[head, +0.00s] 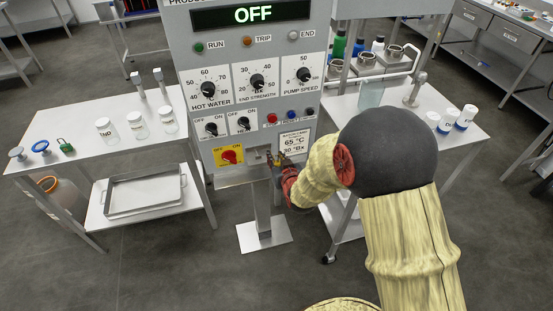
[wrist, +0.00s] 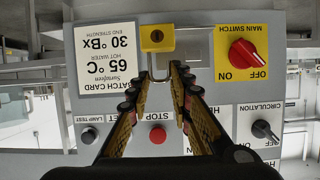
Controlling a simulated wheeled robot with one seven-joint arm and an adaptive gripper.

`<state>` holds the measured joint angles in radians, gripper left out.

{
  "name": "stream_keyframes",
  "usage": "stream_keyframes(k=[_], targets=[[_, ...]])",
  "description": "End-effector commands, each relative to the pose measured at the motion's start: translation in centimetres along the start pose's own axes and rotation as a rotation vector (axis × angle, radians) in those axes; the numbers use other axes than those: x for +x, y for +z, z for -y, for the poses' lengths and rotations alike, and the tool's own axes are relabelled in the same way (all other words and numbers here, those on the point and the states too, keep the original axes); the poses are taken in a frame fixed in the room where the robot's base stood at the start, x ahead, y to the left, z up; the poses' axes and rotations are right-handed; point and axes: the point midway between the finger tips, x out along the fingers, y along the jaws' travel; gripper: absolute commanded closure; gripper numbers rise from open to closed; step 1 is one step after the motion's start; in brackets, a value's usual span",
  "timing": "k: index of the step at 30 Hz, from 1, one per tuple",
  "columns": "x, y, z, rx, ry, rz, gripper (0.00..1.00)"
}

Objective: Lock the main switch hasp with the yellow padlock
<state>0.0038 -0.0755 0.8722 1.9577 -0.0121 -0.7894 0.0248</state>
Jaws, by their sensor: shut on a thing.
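The yellow padlock (wrist: 157,38) shows in the wrist view with its keyhole facing me and its silver shackle toward my fingers. My gripper (wrist: 156,73) has its two fingertips on either side of the shackle. In the head view my gripper (head: 281,163) is at the panel's lower edge and hides most of the padlock. The metal hasp plate (head: 258,155) lies just left of it, right of the main switch (head: 229,156). The main switch, a red knob on yellow (wrist: 247,56), appears turned toward OFF. I cannot tell whether the shackle passes through the hasp.
The control panel (head: 250,85) reads OFF. The red stop button (wrist: 158,136) lies between my fingers in the wrist view, with other knobs nearby. A right table (head: 445,140) holds bottles.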

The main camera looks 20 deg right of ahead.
Motion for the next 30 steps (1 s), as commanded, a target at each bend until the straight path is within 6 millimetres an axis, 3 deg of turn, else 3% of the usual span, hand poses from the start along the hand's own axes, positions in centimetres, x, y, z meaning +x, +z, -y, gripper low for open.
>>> stream_keyframes(k=[8, 30], targets=[[0.0, 0.1, 0.0, 0.006, -0.003, -0.002, 1.00], [3.3, -0.9, 0.0, 0.005, -0.003, -0.002, 1.00]])
